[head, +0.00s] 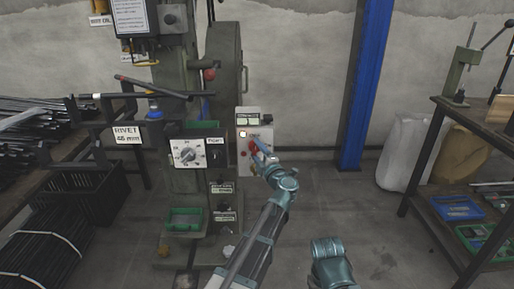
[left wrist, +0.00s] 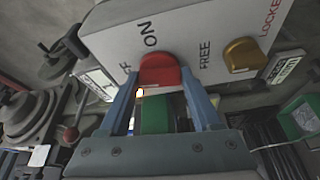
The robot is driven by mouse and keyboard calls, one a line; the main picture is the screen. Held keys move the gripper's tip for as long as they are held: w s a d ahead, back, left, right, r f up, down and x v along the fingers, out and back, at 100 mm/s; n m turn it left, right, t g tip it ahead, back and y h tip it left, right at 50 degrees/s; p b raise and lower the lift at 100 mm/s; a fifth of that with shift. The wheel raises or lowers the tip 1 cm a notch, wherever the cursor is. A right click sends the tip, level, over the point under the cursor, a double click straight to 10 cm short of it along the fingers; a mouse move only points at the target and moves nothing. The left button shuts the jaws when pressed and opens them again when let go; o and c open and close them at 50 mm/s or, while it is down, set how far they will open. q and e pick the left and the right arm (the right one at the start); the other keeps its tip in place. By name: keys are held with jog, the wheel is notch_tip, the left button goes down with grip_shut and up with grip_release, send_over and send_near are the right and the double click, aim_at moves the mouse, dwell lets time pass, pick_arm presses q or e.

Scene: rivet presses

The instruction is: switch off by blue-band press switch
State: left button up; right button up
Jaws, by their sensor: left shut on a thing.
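The press (head: 226,75) is a tall grey-green machine with a pale switch box (head: 262,118) on its right side. The box face (left wrist: 190,40) reads ON, partly hidden lettering ending in FF, FREE and LOCKED. A yellow knob (left wrist: 243,54) sits beside FREE. My right gripper is not seen; only part of that arm shows.
A white dial panel (head: 188,153) and a green tray (head: 184,219) are on the press front. A rack with dark rods and a RIVET 46 mm sign (head: 127,134) stands left. A blue post (head: 364,85) and a workbench (head: 452,108) stand right. Floor between is mostly clear.

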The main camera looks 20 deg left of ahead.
pick_arm(q)
jog(key=shift+r+n+g+p, duration=0.1)
jog(key=shift+n+g+p, duration=0.35)
jog(key=shift+n, duration=0.35)
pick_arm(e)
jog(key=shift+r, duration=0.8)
pick_arm(q)
jog(key=o, duration=1.4)
jog(key=shift+s, duration=0.1)
